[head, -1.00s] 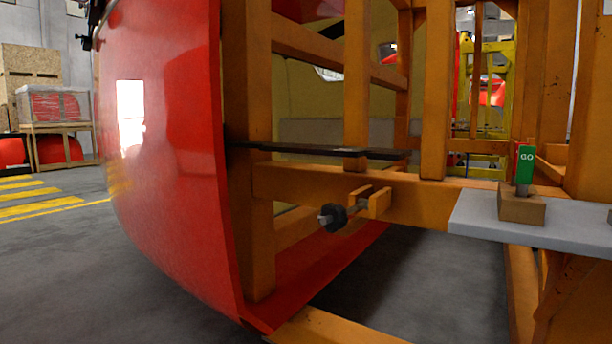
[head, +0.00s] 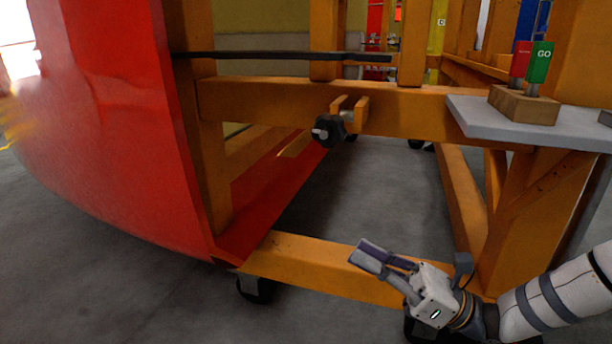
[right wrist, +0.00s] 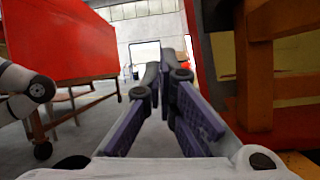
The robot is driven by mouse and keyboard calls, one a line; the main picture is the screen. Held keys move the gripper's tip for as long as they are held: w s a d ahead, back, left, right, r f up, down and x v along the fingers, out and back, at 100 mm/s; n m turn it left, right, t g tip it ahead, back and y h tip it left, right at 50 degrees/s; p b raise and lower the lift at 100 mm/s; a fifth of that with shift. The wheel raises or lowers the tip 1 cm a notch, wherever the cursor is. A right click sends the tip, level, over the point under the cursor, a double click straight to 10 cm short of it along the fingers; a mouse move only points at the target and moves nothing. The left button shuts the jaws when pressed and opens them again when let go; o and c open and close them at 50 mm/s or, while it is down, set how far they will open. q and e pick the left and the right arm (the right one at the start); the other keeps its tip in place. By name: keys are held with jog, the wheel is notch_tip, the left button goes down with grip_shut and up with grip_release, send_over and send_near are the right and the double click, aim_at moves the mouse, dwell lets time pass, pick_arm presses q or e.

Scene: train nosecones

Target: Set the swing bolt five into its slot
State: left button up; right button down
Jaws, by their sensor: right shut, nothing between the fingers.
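The swing bolt, with a round black knob (head: 328,131) and a pale metal end, sticks out from the orange frame in the head view. Two orange lugs (head: 361,110) with a gap between them stand just behind the knob. I cannot tell whether this gap is the slot, or whether this bolt is number five. My right gripper (head: 368,256) is below and slightly right of the knob, well apart from it. It is shut and empty, its fingers pointing up and left. It also shows in the right wrist view (right wrist: 166,75). My left gripper is not in view.
The red nosecone shell (head: 125,130) fills the left. A dark bar (head: 280,56) crosses above the bolt. A grey shelf (head: 480,122) at right holds a wooden block (head: 523,104) with a green GO tag (head: 540,62) and a red tag. A low orange beam (head: 310,272) lies behind my gripper.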

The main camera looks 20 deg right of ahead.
aim_at(337, 124)
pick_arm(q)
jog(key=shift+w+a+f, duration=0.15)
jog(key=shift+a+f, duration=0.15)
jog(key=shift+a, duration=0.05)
pick_arm(e)
jog(key=d+r+t, duration=0.1)
jog(key=w+d+r, duration=0.1)
jog(key=w+d+r+t, duration=0.1)
jog(key=shift+d+r+m+t+y, duration=0.3)
jog(key=shift+d, duration=0.1)
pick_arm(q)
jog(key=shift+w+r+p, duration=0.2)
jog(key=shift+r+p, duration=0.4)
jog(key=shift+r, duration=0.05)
pick_arm(e)
jog(key=d+r+x, duration=0.1)
jog(key=r+x, duration=0.1)
jog(key=x, duration=1.1)
jog(key=shift+s, duration=0.4)
jog(key=shift+d, duration=0.15)
